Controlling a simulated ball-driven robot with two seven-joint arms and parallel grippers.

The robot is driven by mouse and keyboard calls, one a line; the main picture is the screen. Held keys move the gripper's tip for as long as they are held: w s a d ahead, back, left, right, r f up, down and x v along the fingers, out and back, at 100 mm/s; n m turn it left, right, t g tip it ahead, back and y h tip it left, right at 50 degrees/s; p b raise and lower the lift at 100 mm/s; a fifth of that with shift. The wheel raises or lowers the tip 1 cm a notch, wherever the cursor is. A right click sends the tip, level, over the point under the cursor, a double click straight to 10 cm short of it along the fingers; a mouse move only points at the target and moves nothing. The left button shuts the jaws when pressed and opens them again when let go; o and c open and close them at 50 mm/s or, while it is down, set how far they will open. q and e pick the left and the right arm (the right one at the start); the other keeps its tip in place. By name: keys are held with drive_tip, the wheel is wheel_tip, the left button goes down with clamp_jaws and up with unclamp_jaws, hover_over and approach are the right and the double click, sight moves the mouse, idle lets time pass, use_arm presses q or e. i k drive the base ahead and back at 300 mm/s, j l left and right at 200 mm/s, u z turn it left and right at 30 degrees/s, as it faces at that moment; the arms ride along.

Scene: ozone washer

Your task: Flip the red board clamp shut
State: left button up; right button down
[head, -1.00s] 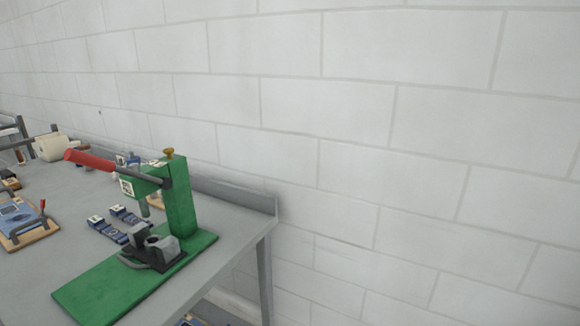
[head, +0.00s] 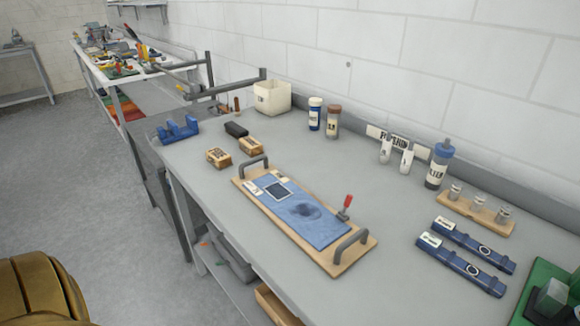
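The board clamp (head: 345,208) has a red handle and a small grey base. It stands at the right edge of a wooden board (head: 333,266), beside a blue mat (head: 318,228). Its red handle points up, tilted slightly to the right. The blue mat carries a dark round stain and a pale-framed rectangle. The board has a grey bar handle at each end. Neither of my grippers shows in the head view.
Two small wooden blocks and a black one lie beyond the board, near a cream bin (head: 272,97). Bottles and vials stand along the wall. Two blue strips (head: 461,265) and a green base (head: 541,279) lie right. Bare grey tabletop (head: 385,190) surrounds the board.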

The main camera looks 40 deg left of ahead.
sight(349, 198)
drive_tip(key=j, duration=1.9)
